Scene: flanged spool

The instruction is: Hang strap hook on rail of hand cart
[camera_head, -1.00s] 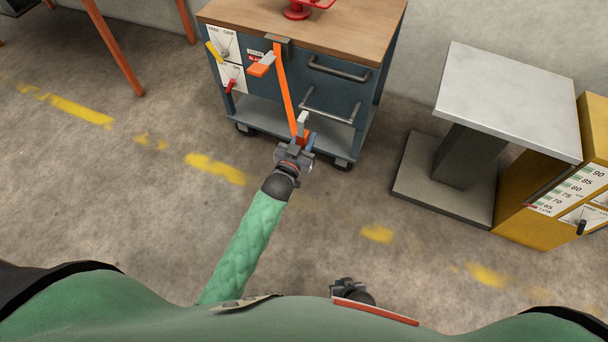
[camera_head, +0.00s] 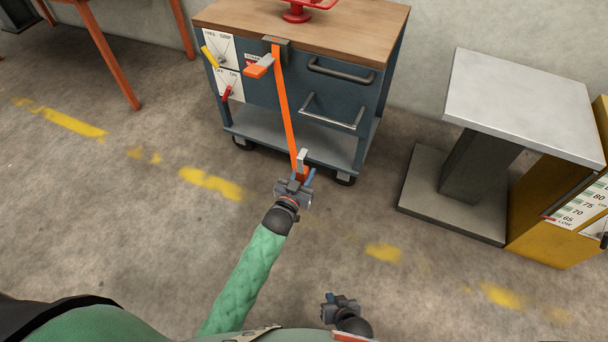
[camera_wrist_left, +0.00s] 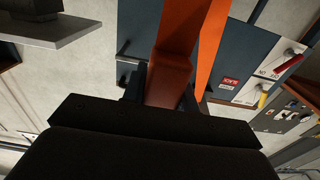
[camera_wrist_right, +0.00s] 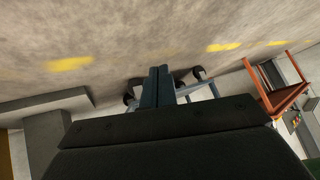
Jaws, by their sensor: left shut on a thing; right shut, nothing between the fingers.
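The hand cart (camera_head: 262,112) is a dark blue cabinet on casters with a wooden top. Its front has a dark upper bar handle (camera_head: 341,75) and a silver lower rail (camera_head: 331,118). An orange strap (camera_head: 284,105) runs down from a bracket (camera_head: 275,42) at the cart's top edge to my left gripper (camera_head: 296,180). That gripper is shut on the orange strap end (camera_wrist_left: 168,80), with a pale grey hook piece (camera_head: 302,158) just above it, below the silver rail and apart from it. My right gripper (camera_head: 341,302) is shut and empty; its fingers meet in the right wrist view (camera_wrist_right: 158,85).
A red fixture (camera_head: 298,12) stands on the cart top. An orange handle (camera_head: 259,67) sticks out left of the strap. A pedestal table (camera_head: 525,105) and a yellow gauge cabinet (camera_head: 560,225) stand at right. An orange-legged table (camera_head: 110,50) is at upper left. Open floor lies before the cart.

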